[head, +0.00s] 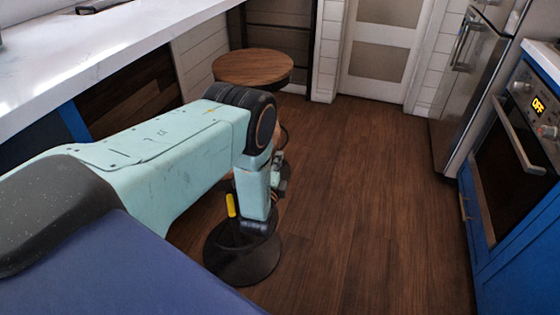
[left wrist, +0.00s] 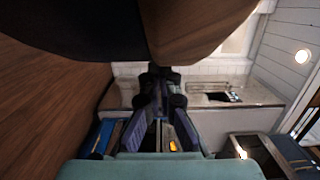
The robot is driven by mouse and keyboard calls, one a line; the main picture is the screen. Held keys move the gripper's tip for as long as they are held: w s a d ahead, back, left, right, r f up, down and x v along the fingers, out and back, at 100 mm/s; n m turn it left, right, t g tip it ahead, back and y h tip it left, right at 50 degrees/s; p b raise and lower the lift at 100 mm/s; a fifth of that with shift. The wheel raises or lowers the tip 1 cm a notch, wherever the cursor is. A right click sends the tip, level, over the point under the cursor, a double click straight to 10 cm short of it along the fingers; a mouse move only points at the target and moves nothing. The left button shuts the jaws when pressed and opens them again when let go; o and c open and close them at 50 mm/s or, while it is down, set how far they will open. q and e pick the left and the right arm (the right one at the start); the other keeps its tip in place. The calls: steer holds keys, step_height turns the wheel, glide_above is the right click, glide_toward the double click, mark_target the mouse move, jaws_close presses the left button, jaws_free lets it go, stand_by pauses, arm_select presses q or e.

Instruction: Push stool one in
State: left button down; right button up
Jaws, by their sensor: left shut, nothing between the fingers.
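A stool with a round wooden seat (head: 252,66) and a dark rim stands at the far end of the counter in the head view; its lower part is hidden behind my left arm. A dark round disc (head: 242,268) on the floor below my arm looks like a stool base; I cannot tell whose. Stool numbers are not readable. My left gripper (left wrist: 162,78) is shut and empty in the left wrist view. A brown and black shape (left wrist: 190,28), perhaps a seat, fills the top there, very close; contact is unclear. My right gripper is not in view.
A white counter (head: 110,48) runs along the left. An oven (head: 515,140) and a steel fridge (head: 465,80) stand on the right. A pale door (head: 378,55) is at the back. The wooden floor (head: 365,200) between is clear.

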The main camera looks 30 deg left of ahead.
arm_select(q)
steer(key=shift+w+f, duration=0.1)
steer(key=s+a, duration=0.1)
steer(key=a, duration=0.4)
steer(key=s+a, duration=0.1)
steer(key=a, duration=0.5)
steer(key=s+a, duration=0.2)
steer(key=a, duration=0.3)
steer(key=shift+s+a, duration=0.1)
steer(key=shift+a, duration=0.25)
steer(key=s+a+b, duration=0.1)
steer(key=a, duration=0.5)
steer(key=s+a+b, duration=0.1)
steer(key=s+a, duration=0.1)
steer(key=a, duration=0.3)
steer(key=s+a+b, duration=0.1)
steer(key=a, duration=0.5)
steer(key=shift+s+a+b, duration=0.15)
steer(key=shift+a+b, duration=0.15)
steer(key=shift+b, duration=0.05)
steer(key=shift+d, duration=0.1)
